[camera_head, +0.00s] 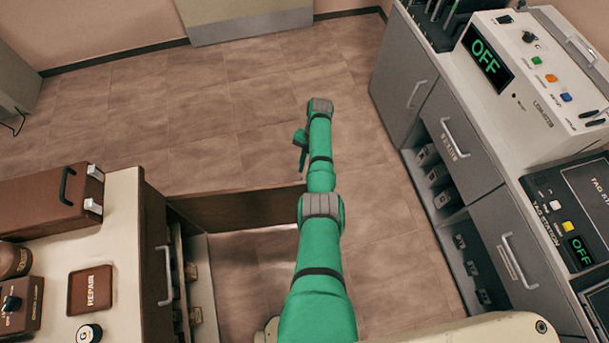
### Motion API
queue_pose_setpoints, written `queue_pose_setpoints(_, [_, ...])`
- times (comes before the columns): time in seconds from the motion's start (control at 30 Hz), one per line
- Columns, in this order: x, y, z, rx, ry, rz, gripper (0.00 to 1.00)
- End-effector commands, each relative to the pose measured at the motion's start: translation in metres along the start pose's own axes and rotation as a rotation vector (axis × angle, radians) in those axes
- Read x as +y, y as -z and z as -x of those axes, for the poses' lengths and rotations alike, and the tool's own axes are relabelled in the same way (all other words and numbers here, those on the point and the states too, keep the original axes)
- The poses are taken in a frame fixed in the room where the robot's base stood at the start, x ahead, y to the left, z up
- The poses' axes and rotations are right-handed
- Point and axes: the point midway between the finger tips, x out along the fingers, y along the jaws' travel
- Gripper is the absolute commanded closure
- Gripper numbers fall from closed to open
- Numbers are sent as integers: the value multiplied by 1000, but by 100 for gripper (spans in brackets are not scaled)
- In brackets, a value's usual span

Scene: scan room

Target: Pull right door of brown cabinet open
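The brown cabinet (124,225) with a cream top is at the lower left, its front facing right. A brown door panel (238,209) stands swung out from the far end of its front, roughly square to the cabinet. The compartment (185,265) behind it shows shelves with small items. My green arm reaches up the middle of the picture, crossing near the door's free edge. My gripper (301,150) hangs just beyond that edge, small and dark. I cannot tell whether its fingers are open or whether it touches the door. The door's handle is not visible.
A brown case (50,205), a REPAIR tray (90,290) and small devices sit on the cabinet top. Grey cabinets (460,150) with handles and control panels line the right. The tiled floor (240,100) beyond the door is clear.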

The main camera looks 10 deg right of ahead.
Motion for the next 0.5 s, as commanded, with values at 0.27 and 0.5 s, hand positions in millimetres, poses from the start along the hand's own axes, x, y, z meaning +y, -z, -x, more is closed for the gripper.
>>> queue_pose_setpoints(0.27, [0, 0, 21, 1, 0, 0, 83])
queue_pose_setpoints(0.5, [1, 0, 22, 1, 0, 1, 83])
